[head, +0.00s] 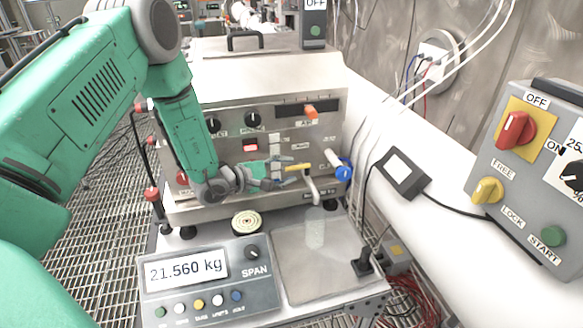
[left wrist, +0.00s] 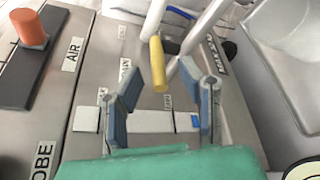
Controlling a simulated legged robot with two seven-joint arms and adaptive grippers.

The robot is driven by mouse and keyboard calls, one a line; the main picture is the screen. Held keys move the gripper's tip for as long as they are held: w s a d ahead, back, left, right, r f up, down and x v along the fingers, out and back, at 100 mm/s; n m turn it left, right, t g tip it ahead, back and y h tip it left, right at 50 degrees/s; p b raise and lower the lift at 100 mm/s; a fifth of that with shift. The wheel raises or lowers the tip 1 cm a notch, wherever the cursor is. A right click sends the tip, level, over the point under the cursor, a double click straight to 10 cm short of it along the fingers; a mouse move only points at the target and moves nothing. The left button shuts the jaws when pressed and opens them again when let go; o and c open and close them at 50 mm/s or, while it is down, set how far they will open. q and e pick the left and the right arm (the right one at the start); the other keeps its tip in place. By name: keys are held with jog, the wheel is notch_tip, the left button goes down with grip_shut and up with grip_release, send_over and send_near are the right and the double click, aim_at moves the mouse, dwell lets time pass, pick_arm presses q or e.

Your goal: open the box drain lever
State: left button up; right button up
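A lever with a short yellow handle (head: 297,167) sticks out from the front of the steel box (head: 270,80), beside a pale spout (head: 311,188). The yellow handle also shows in the left wrist view (left wrist: 158,66), upright in the picture. My left gripper (head: 287,171) is at the box front, its two fingers spread on either side of the handle's end. In the left wrist view the gripper (left wrist: 160,78) is open, with visible gaps between both fingers and the handle. My right gripper is not in view.
A white handle with a blue part (head: 343,170) stands just right of the lever. An orange switch (head: 311,112) sits higher on the panel. A scale (head: 210,278) reading 21.560 kg lies below. A grey control box (head: 535,180) is at the right.

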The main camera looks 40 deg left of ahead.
pick_arm(q)
jog(key=shift+w+d+f, duration=0.1)
jog(key=shift+w, duration=0.25)
jog(key=shift+w+f, duration=0.15)
jog(key=shift+w, duration=0.05)
jog(key=shift+w+a+f, duration=0.15)
jog(key=shift+a+f, duration=0.05)
jog(key=shift+a, duration=0.35)
jog(key=shift+d, duration=0.15)
grip_shut()
jog(key=shift+d+r, duration=0.1)
jog(key=shift+d, duration=0.15)
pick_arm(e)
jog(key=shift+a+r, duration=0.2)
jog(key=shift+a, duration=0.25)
